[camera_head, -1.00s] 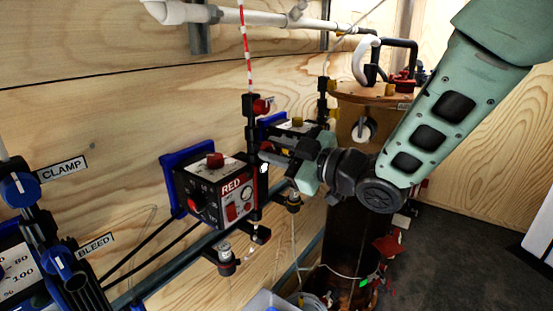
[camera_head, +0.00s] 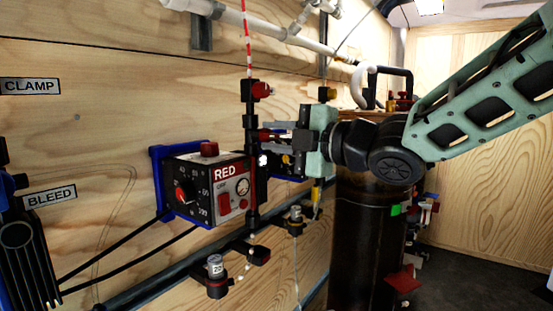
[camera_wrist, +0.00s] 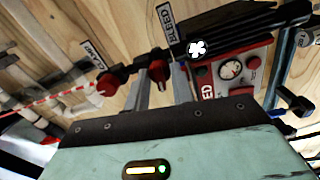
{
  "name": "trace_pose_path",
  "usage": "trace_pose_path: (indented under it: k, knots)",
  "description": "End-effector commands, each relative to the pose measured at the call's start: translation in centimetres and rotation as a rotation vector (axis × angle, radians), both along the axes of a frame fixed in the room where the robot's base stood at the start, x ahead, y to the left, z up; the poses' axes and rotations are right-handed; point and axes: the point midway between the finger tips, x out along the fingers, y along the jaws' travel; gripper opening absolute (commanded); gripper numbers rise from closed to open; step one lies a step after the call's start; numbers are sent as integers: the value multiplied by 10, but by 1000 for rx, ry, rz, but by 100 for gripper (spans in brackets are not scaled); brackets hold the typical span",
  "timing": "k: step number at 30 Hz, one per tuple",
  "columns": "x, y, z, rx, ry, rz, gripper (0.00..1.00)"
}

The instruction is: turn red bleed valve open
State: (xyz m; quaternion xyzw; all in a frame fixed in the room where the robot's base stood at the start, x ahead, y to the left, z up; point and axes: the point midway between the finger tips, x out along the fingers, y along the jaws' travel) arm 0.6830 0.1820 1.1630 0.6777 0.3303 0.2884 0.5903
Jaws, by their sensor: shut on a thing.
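The red bleed valve (camera_wrist: 158,72) is a red knob on a dark fitting beside the BLEED label (camera_wrist: 181,35) in the wrist view. It sits between the tips of my gripper (camera_wrist: 161,88), which is shut on it. In the head view my gripper (camera_head: 268,138) reaches left to the black vertical line beside the RED control box (camera_head: 207,185). How far the knob is turned cannot be told.
A red clamp knob (camera_wrist: 106,84) sits next to the valve, and shows above my gripper in the head view (camera_head: 262,90). A dark cylinder (camera_head: 365,245) stands under my wrist. A blue-framed unit (camera_head: 18,240) is at the left. A white pipe (camera_head: 270,30) runs above.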

Motion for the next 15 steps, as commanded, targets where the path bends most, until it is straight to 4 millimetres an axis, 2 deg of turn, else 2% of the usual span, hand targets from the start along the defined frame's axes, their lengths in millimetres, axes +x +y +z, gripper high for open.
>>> trace_pose_path:
  k: [1, 15]
  knots:
    - [0, 0, -5, -17, -21, 0, 1]
    - [0, 0, -2, -94, -118, 0, 2]
